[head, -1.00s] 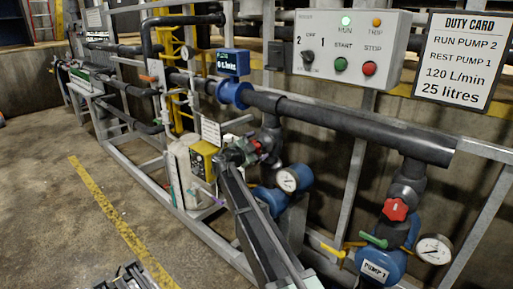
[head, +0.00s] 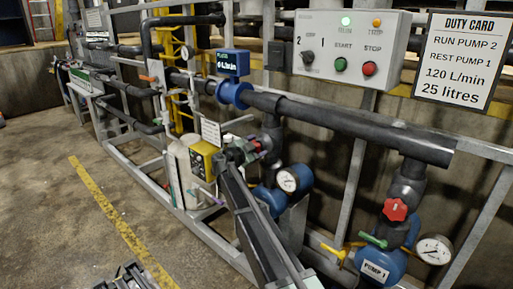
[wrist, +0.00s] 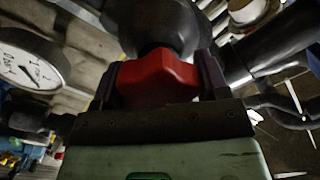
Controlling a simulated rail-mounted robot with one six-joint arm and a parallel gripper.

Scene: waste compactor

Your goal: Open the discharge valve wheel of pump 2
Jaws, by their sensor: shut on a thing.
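The red valve wheel (wrist: 158,76) of pump 2 fills the middle of the wrist view, below a dark valve body (wrist: 155,25). My gripper (wrist: 160,82) has one dark finger on each side of the wheel and is shut on it. In the head view my gripper (head: 256,148) reaches up to the wheel (head: 265,143) on the dark riser, above the blue pump 2 (head: 270,199) and its white gauge (head: 287,181). My arm hides part of the pump. How far the wheel is turned cannot be told.
Pump 1 (head: 378,266), with its own red wheel (head: 396,210) and gauge (head: 433,249), stands at right. The control box (head: 350,47) has green and orange lamps. A blue flow display (head: 232,62), a black pipe (head: 350,122) and grey frame posts surround my arm.

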